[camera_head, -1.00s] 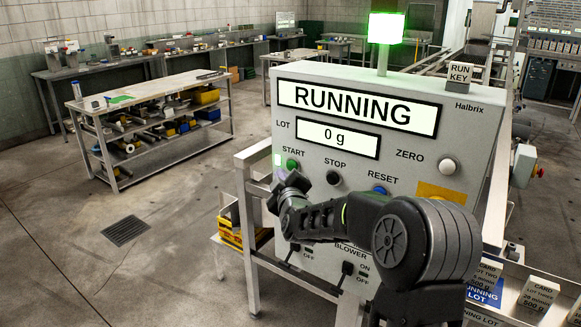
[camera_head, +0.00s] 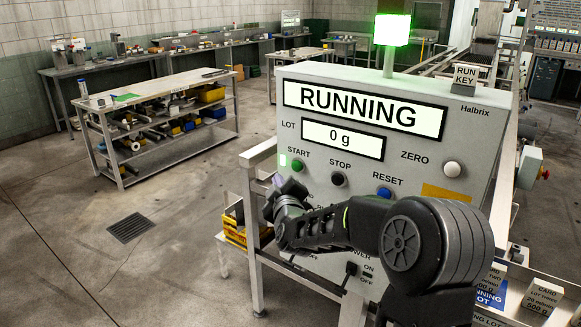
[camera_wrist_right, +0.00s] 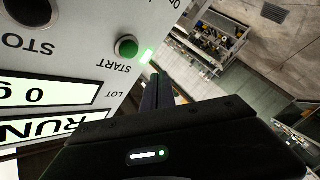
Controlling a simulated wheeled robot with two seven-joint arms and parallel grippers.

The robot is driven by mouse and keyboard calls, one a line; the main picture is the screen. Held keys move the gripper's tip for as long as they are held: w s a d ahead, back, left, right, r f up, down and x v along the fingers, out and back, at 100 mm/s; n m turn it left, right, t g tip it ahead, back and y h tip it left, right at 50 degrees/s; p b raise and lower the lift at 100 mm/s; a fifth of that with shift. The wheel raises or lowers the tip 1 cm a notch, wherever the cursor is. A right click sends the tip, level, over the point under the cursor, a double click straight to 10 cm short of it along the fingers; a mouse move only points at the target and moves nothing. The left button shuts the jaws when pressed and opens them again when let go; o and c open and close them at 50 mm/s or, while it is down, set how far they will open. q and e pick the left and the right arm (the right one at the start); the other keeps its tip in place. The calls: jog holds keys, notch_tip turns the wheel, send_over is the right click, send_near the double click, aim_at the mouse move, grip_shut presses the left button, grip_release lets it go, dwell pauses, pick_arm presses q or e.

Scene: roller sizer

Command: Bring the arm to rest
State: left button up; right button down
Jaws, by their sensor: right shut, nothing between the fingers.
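My right arm reaches in front of a grey control panel (camera_head: 440,125). My right gripper (camera_head: 277,184) is shut and empty, just below and left of the green START button (camera_head: 298,165). In the right wrist view the shut fingers (camera_wrist_right: 157,90) show beside the START button (camera_wrist_right: 127,46), apart from it. The display (camera_head: 362,109) reads RUNNING and the lot display (camera_head: 342,139) reads 0 g. A green lamp (camera_head: 392,30) glows on top. My left gripper is not in view.
STOP (camera_head: 339,179), RESET (camera_head: 384,193) and ZERO (camera_head: 452,169) controls are close to the arm. My arm hides part of the blower switches. Open floor (camera_head: 90,240) and a shelved workbench (camera_head: 160,92) lie left.

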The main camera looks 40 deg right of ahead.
dwell(0.3)
jog(key=s+a+f+m+g+y, duration=0.35)
jog(key=a+f, duration=0.75)
jog(key=f, duration=0.4)
jog(key=s+a+f+m+g+y, duration=0.3)
jog(key=s+a+f+y, duration=0.2)
jog(key=a+f, duration=0.75)
jog(key=s+a+f+g+y, duration=0.1)
jog(key=s+a+f+g, duration=0.1)
jog(key=s+a+f, duration=0.3)
jog(key=s+a+f+g+y, duration=0.1)
jog(key=s+a+f+g, duration=0.2)
jog(key=s, duration=1)
jog(key=s+a+f+g+y, duration=0.1)
jog(key=s+a+f+g, duration=0.2)
jog(key=s+a+f, duration=0.5)
notch_tip(320, 180, down, 4)
jog(key=shift+s+a+r, duration=0.15)
jog(key=shift+s+a, duration=0.05)
jog(key=shift+s, duration=0.55)
jog(key=shift+d+y, duration=0.15)
jog(key=shift+y, duration=0.1)
